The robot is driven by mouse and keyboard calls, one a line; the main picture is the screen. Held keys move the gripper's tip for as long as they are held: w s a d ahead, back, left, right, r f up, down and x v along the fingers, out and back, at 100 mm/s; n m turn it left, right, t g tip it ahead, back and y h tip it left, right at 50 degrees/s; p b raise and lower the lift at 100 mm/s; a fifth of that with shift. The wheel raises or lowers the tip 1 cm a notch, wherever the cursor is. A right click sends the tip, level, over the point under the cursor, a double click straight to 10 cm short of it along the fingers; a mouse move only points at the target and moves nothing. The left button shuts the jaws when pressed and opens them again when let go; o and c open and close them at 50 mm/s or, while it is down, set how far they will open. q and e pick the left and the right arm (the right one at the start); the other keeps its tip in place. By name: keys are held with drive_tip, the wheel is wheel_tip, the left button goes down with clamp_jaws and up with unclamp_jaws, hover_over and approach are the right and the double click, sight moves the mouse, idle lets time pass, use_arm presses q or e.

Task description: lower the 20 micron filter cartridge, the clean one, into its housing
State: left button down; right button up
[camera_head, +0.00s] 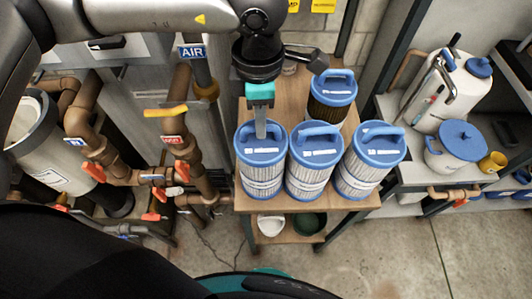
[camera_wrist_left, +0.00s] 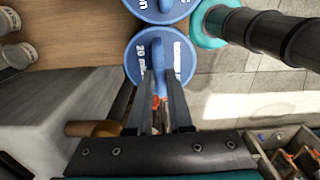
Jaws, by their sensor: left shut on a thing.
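Several filter cartridges with blue handled caps stand on a wooden table. My left gripper (camera_head: 261,134) reaches down onto the front left cartridge (camera_head: 262,178), whose pleats look white and clean. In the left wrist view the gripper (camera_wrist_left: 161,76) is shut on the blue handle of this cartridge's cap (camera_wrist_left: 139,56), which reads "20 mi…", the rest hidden. The cartridge is upright and appears to rest on the table. A pale cylinder with an open top (camera_head: 36,150), perhaps the housing, stands at the far left. My right gripper is not in view.
Two clean-looking cartridges (camera_head: 309,180) (camera_head: 368,180) stand close to the right; one with brownish pleats (camera_head: 331,115) stands behind. Brown pipes with red valve handles (camera_head: 180,172) lie between table and cylinder. A shelf at right holds white containers (camera_head: 455,155).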

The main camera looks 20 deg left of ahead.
use_arm(q)
drive_tip(key=shift+r, duration=0.1)
idle(0.4)
drive_tip(key=shift+r+p, duration=1.25)
drive_tip(key=shift+r, duration=1.2)
